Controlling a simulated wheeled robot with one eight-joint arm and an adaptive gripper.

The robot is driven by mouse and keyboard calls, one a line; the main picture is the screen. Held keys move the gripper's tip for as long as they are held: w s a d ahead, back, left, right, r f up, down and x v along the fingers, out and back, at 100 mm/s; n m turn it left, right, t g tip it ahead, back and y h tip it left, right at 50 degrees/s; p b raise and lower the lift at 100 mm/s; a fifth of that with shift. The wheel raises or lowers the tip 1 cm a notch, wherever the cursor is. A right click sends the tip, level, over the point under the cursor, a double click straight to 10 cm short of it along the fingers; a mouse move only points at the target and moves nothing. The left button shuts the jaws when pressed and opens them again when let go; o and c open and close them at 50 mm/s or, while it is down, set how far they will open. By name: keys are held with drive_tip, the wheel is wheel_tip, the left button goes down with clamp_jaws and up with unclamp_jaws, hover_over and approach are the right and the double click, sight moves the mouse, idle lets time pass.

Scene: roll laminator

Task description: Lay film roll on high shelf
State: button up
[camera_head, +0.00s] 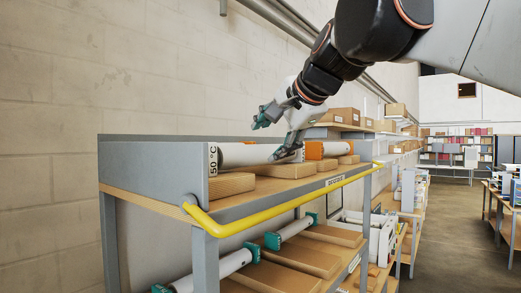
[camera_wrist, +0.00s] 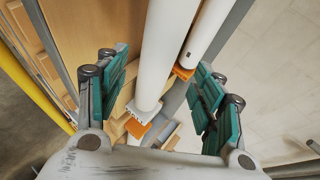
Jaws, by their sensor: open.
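A white film roll (camera_head: 240,155) lies lengthwise on the grey high shelf (camera_head: 150,155); an orange end (camera_head: 315,150) shows farther along. My gripper (camera_head: 274,137) is open above the far part of this roll, its teal fingers spread. In the wrist view, a white roll (camera_wrist: 160,50) with an orange end piece (camera_wrist: 137,127) runs between the fingers of my gripper (camera_wrist: 160,98). A second white roll (camera_wrist: 208,32) with an orange end lies beside it on the right. I cannot tell whether either finger touches a roll.
Rolls with teal ends (camera_head: 215,270) and boxes (camera_head: 298,256) lie on the lower shelf. A wall stands behind; an aisle (camera_head: 450,230) is clear at right.

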drive_tip(key=v, duration=0.4)
idle(0.5)
